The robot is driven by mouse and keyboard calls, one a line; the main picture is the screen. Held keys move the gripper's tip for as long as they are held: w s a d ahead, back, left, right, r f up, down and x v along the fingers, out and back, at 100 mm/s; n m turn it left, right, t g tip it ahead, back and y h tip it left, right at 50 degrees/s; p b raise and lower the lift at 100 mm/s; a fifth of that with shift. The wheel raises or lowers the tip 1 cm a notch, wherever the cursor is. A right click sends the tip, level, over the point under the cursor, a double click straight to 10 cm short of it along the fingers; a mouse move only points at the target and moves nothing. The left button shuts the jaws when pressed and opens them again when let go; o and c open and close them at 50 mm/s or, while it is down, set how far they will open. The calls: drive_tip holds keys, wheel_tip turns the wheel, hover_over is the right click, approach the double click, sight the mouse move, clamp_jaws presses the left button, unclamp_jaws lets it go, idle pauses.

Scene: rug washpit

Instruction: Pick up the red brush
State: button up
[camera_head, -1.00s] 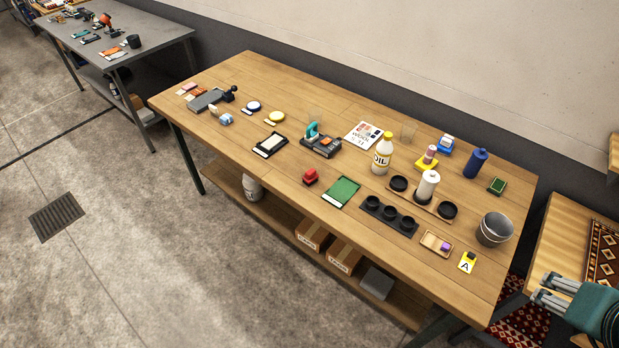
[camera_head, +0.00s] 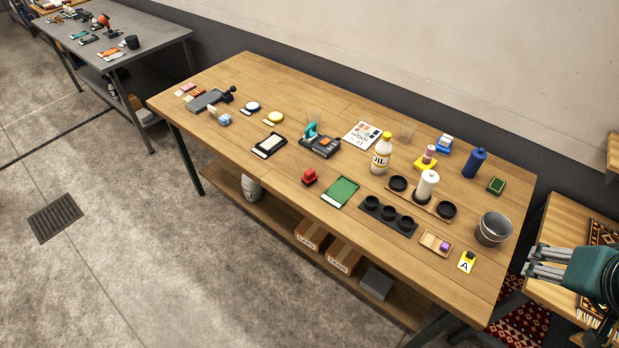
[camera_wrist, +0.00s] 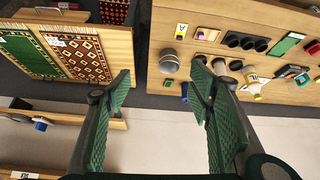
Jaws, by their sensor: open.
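The red brush (camera_head: 309,177) appears as a small red block-like thing on the wooden table, near its front edge. It lies left of a green mat with a white edge (camera_head: 341,191). In the wrist view a red thing (camera_wrist: 313,48) at the right edge, beside the green mat, looks like the same brush, partly cut off. My gripper (camera_head: 537,263) is at the far right in the head view, beyond the table's right end and far from the brush. In the wrist view its green ribbed fingers (camera_wrist: 160,80) are wide apart with nothing between them.
Between my gripper and the brush stand a metal bucket (camera_head: 493,229), a black tray with cups (camera_head: 388,215), a white bottle (camera_head: 427,185) and an oil bottle (camera_head: 381,155). A patch of bare wood lies left of the brush. A rug table (camera_head: 556,243) stands at the right.

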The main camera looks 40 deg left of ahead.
drive_tip(key=w+a+r+n+g+y, duration=0.15)
drive_tip(key=w+a+n, duration=0.25)
drive_tip(key=w+a, duration=0.95)
drive_tip(key=w+a+f+n+g, duration=0.1)
drive_tip(key=w+a+f+n, duration=0.15)
drive_tip(key=a, duration=0.75)
drive_tip(key=w+a+f+n+g, duration=0.15)
drive_tip(key=w+a, duration=0.25)
drive_tip(key=a, duration=0.5)
drive_tip(key=n+g+h, duration=0.2)
drive_tip(key=n+g, duration=0.1)
drive_tip(key=n, duration=0.4)
hover_over(309, 171)
drive_tip(key=f, duration=2.3)
drive_tip(key=shift+w+d+f, duration=0.2)
drive_tip(key=shift+d+f, duration=0.15)
drive_tip(key=shift+f, duration=0.05)
drive_tip(key=shift+s+a+f, duration=0.2)
drive_tip(key=shift+a+f, duration=0.1)
drive_tip(key=shift+f, duration=0.05)
drive_tip(key=shift+f, duration=1.3)
